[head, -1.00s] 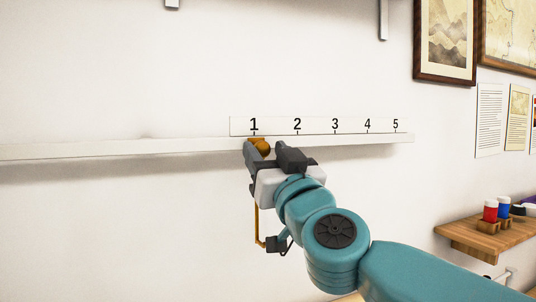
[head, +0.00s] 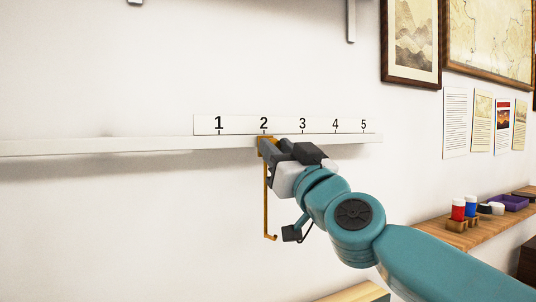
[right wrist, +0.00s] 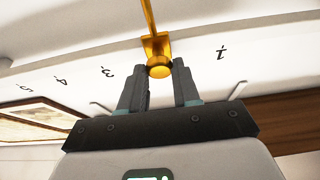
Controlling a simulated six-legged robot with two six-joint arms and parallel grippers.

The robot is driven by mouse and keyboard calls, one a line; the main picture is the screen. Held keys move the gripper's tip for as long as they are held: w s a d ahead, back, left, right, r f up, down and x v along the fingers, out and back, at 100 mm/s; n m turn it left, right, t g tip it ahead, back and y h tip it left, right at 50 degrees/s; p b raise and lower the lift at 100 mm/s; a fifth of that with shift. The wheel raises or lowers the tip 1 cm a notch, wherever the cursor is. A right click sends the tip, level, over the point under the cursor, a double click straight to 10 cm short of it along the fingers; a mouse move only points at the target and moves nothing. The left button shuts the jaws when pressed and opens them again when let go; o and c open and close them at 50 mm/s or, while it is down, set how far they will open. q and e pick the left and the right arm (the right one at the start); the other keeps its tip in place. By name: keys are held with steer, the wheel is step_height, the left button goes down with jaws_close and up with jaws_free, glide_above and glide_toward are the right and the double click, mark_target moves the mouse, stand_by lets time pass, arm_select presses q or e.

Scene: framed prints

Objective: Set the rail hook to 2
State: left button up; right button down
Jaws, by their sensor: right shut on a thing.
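The brass rail hook (head: 266,205) hangs from the white rail (head: 100,146), its long rod pointing down with a small bent end. Its top sits below the 2 on the white number strip (head: 300,125), in line with that mark as far as the head view shows. My right gripper (head: 272,147) is shut on the hook's knob at the rail. In the right wrist view the round brass knob (right wrist: 160,68) is between the two fingertips, with 3 and 1 on either side and 2 hidden. My left gripper is not in view.
Framed prints (head: 411,42) and several paper sheets (head: 456,122) hang on the wall at right. A wooden shelf (head: 450,232) with red and blue bottles and a purple tray (head: 510,202) is at lower right. The rail left of the hook is bare.

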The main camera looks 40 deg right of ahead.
steer(key=shift+s+d, duration=0.1)
steer(key=shift+d, duration=0.15)
steer(key=c, duration=0.8)
jaws_free()
steer(key=shift+a, duration=0.1)
steer(key=shift+c, duration=0.2)
steer(key=shift+a, duration=0.1)
steer(key=p+v, duration=0.2)
steer(key=v, duration=1.4)
